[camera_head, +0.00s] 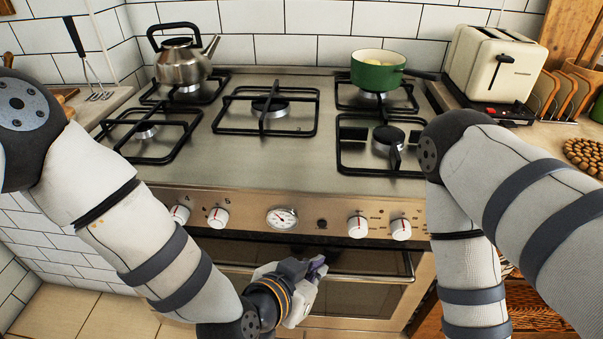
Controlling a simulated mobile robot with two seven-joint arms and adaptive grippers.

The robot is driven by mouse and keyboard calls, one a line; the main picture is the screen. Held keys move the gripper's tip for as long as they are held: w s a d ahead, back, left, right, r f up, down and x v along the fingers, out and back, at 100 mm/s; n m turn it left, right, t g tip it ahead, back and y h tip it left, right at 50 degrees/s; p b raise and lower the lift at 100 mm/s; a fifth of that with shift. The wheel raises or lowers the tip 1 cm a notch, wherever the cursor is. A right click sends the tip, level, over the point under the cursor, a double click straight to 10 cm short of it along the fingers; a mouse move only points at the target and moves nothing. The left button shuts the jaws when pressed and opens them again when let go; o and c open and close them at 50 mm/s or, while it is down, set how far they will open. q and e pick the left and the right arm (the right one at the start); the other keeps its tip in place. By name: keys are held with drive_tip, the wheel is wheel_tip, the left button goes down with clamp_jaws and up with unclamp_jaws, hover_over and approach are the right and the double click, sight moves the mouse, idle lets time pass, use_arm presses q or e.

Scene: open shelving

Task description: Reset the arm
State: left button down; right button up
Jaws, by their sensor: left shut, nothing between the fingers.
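My left gripper (318,266) is low in front of the stove, at the height of the oven door's upper part. It is shut and holds nothing. My left arm comes in from the left and bends down in front of the stove's left side. My right arm comes in from the right and bends down past the stove's right front corner. My right gripper is out of view below the frame.
The stove (230,162) has several burners, with a steel kettle (182,66) at back left and a green pot (376,74) at back right. Knobs line its front above the oven door (345,298). A cream toaster (488,68) stands on the right counter.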

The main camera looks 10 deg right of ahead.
use_arm(q)
drive_tip(key=s+a+f+n+g+y, duration=0.2)
drive_tip(key=s+a+f+n+g, duration=0.1)
drive_tip(key=s+a+f, duration=0.6)
drive_tip(key=s+a+f+n+g+y, duration=0.2)
drive_tip(key=s+a+n+g+y, duration=0.1)
drive_tip(key=s+a, duration=0.6)
drive_tip(key=s+a+f+n+g+y, duration=0.2)
drive_tip(key=s+a+n+g, duration=0.1)
drive_tip(key=s+a, duration=0.7)
drive_tip(key=a, duration=0.4)
drive_tip(key=shift+s+n+y, duration=0.15)
drive_tip(key=shift+n+y, duration=0.25)
drive_tip(key=c, duration=2.4)
unclamp_jaws()
drive_tip(key=shift+d+f, duration=0.1)
